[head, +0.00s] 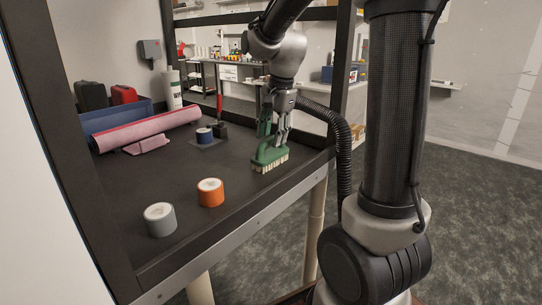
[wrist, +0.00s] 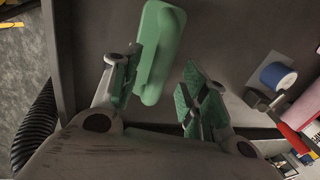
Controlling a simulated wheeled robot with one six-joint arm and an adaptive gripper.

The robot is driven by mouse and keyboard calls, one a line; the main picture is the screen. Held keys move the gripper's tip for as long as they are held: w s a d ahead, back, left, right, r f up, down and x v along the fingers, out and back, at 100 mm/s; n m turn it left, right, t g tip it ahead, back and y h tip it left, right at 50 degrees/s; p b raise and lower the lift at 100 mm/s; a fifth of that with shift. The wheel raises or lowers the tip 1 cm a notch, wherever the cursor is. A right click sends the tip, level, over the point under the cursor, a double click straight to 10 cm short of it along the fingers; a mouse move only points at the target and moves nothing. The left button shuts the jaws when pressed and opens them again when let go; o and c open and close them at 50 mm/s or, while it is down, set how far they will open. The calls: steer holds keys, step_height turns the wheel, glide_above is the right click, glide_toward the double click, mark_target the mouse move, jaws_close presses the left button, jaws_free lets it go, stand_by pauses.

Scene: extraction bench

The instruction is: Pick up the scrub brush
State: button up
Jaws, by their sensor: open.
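The scrub brush (head: 269,156) has a green body and pale bristles. It stands bristles down on the dark bench top near the front edge. My gripper (head: 274,131) is open just above it, pointing down. The left finger overlaps the brush's left edge, and a gap shows between the brush and the right finger. I cannot tell whether the left finger touches it.
An orange roll (head: 210,193) and a grey roll (head: 160,219) stand on the bench to the left. A blue tape roll (head: 205,135) sits behind. A pink roll (head: 150,128) and a blue bin (head: 113,117) are at the back left. The bench's front rail (head: 236,228) runs close by.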

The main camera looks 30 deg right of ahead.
steer(key=shift+w+a+f, duration=0.1)
steer(key=shift+w+f, duration=0.05)
steer(key=shift+f, duration=0.55)
steer(key=shift+w+f, duration=0.1)
steer(key=shift+f, duration=0.6)
jaws_close()
steer(key=shift+r, duration=0.15)
step_height(320, 180, up, 10)
steer(key=shift+f, duration=0.1)
steer(key=c, duration=0.7)
jaws_free()
jaws_close()
